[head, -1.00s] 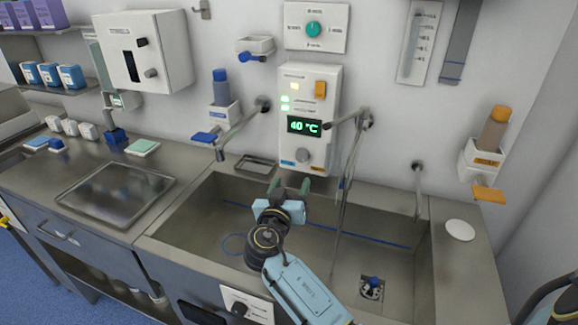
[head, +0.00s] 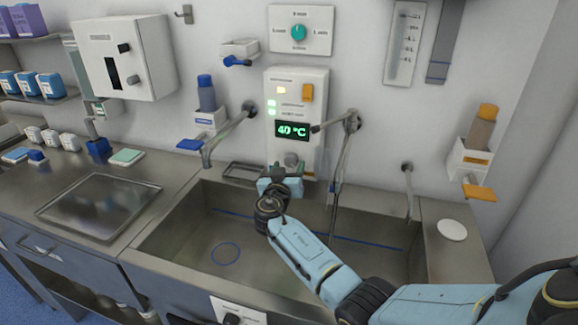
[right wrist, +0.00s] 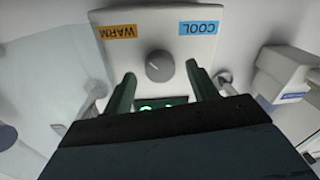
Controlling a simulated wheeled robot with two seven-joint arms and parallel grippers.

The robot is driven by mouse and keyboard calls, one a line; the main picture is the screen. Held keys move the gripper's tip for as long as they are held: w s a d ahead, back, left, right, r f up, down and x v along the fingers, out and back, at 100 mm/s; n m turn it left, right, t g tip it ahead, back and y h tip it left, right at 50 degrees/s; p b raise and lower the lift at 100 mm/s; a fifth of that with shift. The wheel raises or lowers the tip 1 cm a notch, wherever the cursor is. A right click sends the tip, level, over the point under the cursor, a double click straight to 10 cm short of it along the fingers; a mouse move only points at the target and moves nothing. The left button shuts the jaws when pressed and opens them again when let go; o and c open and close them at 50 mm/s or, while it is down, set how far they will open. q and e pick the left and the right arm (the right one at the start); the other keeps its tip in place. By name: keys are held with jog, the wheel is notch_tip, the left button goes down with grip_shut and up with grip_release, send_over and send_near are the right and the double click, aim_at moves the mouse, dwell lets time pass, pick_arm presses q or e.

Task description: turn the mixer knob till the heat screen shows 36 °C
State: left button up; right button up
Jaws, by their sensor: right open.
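The white mixer panel (head: 314,97) is on the wall above the sink. Its heat screen (head: 292,130) reads 40 °C in green. The grey mixer knob (head: 291,159) is below the screen; in the right wrist view the knob (right wrist: 159,66) shows whole, between an orange WARM label (right wrist: 116,32) and a blue COOL label (right wrist: 198,28). My right gripper (head: 286,171) is open just below and in front of the knob in the head view. Its two green fingers straddle the knob in the right wrist view, apart from it. The gripper body partly hides the screen there. My left gripper is out of view.
A steel sink (head: 190,222) lies below the panel. A wall spout (head: 228,133) is left of the panel, and a lever pipe (head: 345,140) is close on its right. A dial plate (head: 277,38) hangs above. The left counter holds a steel tray (head: 55,212).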

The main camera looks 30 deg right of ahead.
jog(key=shift+w+d, duration=0.45)
jog(key=shift+d, duration=0.05)
jog(key=shift+c, duration=0.2)
jog(key=c, duration=0.9)
jog(key=shift+c, duration=0.2)
